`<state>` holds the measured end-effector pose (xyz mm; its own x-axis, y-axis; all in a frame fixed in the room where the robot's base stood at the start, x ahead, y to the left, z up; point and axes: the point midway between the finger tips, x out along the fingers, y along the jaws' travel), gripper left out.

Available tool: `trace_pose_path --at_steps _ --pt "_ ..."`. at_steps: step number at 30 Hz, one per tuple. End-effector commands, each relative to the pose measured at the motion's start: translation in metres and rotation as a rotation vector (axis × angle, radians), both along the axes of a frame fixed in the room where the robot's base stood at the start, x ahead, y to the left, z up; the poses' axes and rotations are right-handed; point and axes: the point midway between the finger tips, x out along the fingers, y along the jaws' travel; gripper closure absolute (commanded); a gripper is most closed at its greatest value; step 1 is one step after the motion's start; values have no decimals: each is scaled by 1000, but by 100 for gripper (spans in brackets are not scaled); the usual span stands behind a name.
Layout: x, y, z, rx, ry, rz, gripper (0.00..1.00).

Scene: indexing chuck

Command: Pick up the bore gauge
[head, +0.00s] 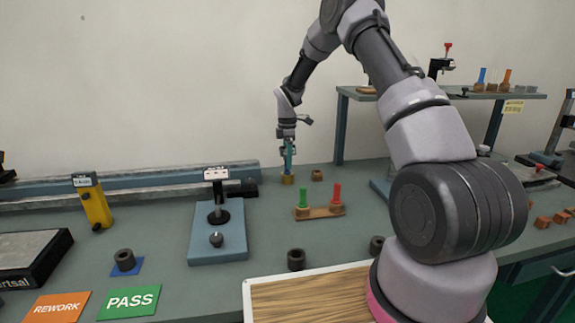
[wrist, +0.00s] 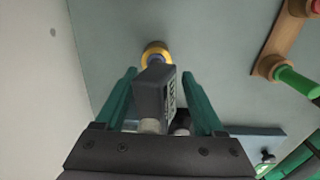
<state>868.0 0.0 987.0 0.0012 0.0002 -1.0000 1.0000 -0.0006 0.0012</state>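The bore gauge shows in the wrist view as a dark grey body (wrist: 152,92) with a lettered side face. Below it are a short blue part and a yellow-brown ring-shaped base (wrist: 157,50). In the head view this base (head: 287,179) stands on the bench towards the back, below my gripper (head: 288,158), and the gauge body is largely hidden by the fingers. My gripper points down over it. In the wrist view its teal fingers (wrist: 160,76) stand on either side of the grey body, with a narrow gap showing; they look open around it.
A wooden block with green and red pegs (head: 320,212) lies right of the gripper. A blue stand with a dial gauge (head: 217,240) is in front left. A raised shelf (head: 435,94) stands at the back right. A rail (head: 130,188) runs along the wall.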

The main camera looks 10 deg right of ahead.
Motion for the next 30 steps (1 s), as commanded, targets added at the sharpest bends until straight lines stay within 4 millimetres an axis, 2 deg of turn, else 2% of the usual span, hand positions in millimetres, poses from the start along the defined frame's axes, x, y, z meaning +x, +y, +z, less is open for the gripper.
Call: trace_pose_path --at_steps 1,3,5,17,20,23,30 --pt "0 0 0 0 0 0 54" --pt "0 0 0 0 0 0 80" --pt "0 0 0 0 0 0 100" --pt "1 -1 2 -1 -4 0 100" --pt "2 -1 7 -1 -6 0 100" --pt "3 -1 21 -1 -9 0 100" --pt "2 -1 70 -1 -7 0 100"
